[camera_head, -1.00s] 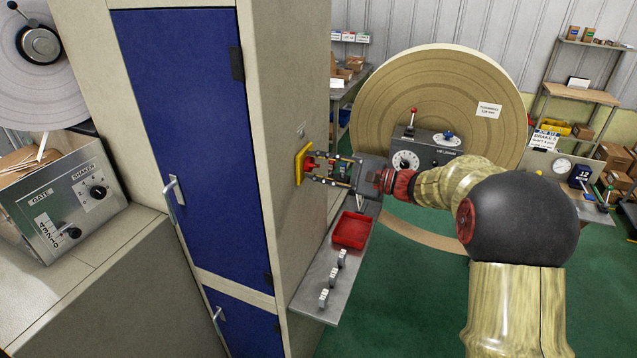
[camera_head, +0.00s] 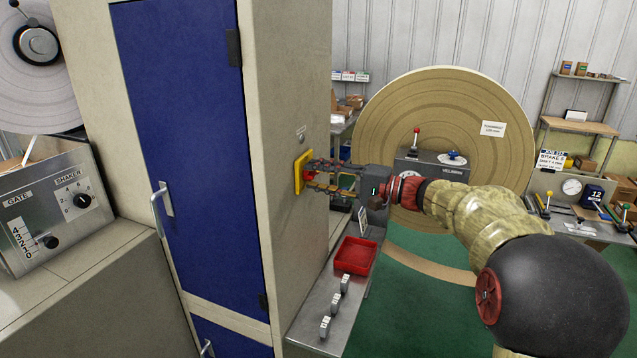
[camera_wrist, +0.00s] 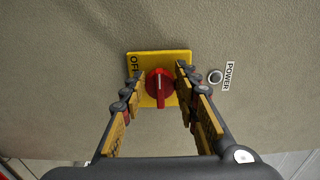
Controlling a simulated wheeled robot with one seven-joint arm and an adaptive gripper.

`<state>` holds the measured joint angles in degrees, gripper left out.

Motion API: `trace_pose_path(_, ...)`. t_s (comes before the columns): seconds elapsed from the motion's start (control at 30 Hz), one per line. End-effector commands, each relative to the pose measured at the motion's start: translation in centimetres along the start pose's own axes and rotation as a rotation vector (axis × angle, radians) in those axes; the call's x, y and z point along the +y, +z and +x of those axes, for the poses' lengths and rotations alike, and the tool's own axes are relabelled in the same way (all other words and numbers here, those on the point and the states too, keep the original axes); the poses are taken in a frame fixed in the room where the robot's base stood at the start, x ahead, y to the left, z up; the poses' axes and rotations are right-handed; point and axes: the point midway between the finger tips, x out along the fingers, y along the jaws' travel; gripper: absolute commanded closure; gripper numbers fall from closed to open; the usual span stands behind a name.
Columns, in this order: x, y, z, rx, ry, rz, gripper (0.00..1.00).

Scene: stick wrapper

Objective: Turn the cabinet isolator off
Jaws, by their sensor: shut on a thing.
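The cabinet isolator is a red rotary knob (camera_wrist: 160,88) on a yellow plate (camera_wrist: 147,60), on the side of the beige cabinet (camera_head: 285,90). The plate also shows in the head view (camera_head: 299,176). "OFF" is printed sideways at the plate's left end in the wrist view. The knob's grip bar runs up and down in that view, with a pale mark on it. My gripper (camera_head: 314,177) is at the plate, its fingers on both sides of the knob and shut on it. The exact finger contact is hard to see.
A small round lamp (camera_wrist: 215,76) labelled POWER (camera_wrist: 228,76) is beside the plate. Below my gripper, a metal shelf (camera_head: 312,300) holds a red tray (camera_head: 355,256) and several small tagged items. The blue cabinet door (camera_head: 190,130) has a handle (camera_head: 161,205).

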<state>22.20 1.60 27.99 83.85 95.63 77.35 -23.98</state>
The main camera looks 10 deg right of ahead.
Motion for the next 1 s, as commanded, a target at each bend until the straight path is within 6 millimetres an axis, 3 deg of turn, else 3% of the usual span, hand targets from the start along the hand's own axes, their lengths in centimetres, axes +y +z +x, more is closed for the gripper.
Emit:
trace_pose_path(0.37, 0.44, 0.04, 0.01, -0.002, 0.005, 0.002, 0.95)
trace_pose_path(0.4, 0.45, 0.04, 0.01, -0.002, 0.005, 0.002, 0.68)
trace_pose_path(0.7, 0.25, 0.02, 0.00, -0.001, 0.003, 0.000, 0.52)
trace_pose_path(1.0, 0.12, 0.00, -0.13, 0.000, 0.001, -0.001, 0.52)
